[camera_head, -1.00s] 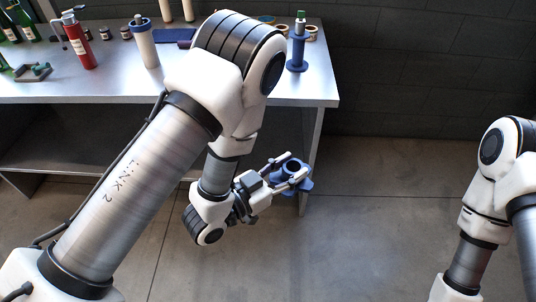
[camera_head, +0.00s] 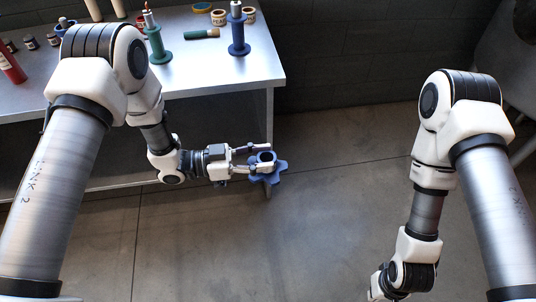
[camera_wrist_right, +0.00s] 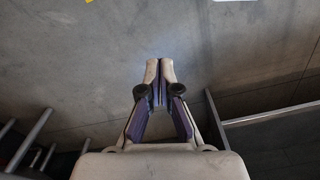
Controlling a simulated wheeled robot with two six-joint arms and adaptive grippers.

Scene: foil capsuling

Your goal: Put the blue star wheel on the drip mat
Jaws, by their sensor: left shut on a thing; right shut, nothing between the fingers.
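The blue star wheel (camera_head: 279,172) is in my left gripper (camera_head: 262,160), whose fingers are shut on its round hub. In the head view the wheel is held out in front of the table's right front corner, over the floor. Part of it is hidden by the fingers. My right gripper (camera_wrist_right: 160,72) is shut and empty in the right wrist view, with bare floor beyond its fingertips. In the head view the right hand is partly cut off at the bottom edge. I cannot make out the drip mat in the current views.
The metal table (camera_head: 215,70) carries a green stand (camera_head: 157,45), a blue stand (camera_head: 238,38), a lying green-and-cork piece (camera_head: 201,33), several rings, small jars and a red bottle (camera_head: 9,66). The floor (camera_head: 330,200) between my arms is clear.

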